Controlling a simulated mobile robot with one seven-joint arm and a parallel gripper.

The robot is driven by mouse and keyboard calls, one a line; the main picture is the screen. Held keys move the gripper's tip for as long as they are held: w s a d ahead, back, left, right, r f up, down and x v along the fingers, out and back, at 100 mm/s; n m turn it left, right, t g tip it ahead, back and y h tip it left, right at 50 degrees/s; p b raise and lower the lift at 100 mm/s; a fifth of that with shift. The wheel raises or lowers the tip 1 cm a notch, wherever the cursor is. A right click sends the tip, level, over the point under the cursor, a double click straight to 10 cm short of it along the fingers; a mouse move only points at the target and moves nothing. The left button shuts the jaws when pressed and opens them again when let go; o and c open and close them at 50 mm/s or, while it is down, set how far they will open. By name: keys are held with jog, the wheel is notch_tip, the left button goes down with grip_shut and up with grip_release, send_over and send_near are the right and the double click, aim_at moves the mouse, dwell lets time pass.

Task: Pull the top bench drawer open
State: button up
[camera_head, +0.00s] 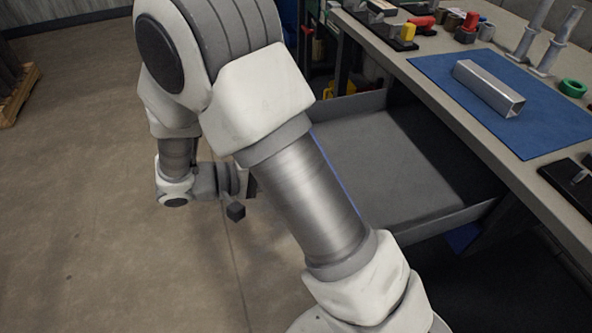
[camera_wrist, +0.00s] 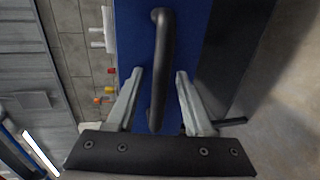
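The top bench drawer (camera_head: 385,150) stands pulled out from under the bench, its grey, empty inside showing in the head view. Its blue front (camera_wrist: 132,30) fills the middle of the wrist view, with a dark bar handle (camera_wrist: 160,50) on it. My gripper (camera_head: 243,198) is in front of the drawer, partly hidden by my arm in the head view. In the wrist view my gripper (camera_wrist: 160,74) is open, one finger on each side of the handle, with blue showing between the handle and both fingers. The handle is hidden in the head view.
The bench top (camera_head: 440,95) carries a blue mat (camera_head: 540,125) with a square metal tube (camera_head: 489,88), a green ring (camera_head: 573,88) and several small tools. The floor (camera_head: 90,200) left of my arm is clear. A wooden pallet (camera_head: 20,95) lies at the far left.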

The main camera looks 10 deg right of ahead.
dwell(0.3)
jog(key=p+v, duration=0.3)
jog(key=v, duration=1.4)
jog(key=shift+a+p, duration=0.2)
jog(key=shift+p, duration=0.2)
jog(key=shift+s, duration=0.1)
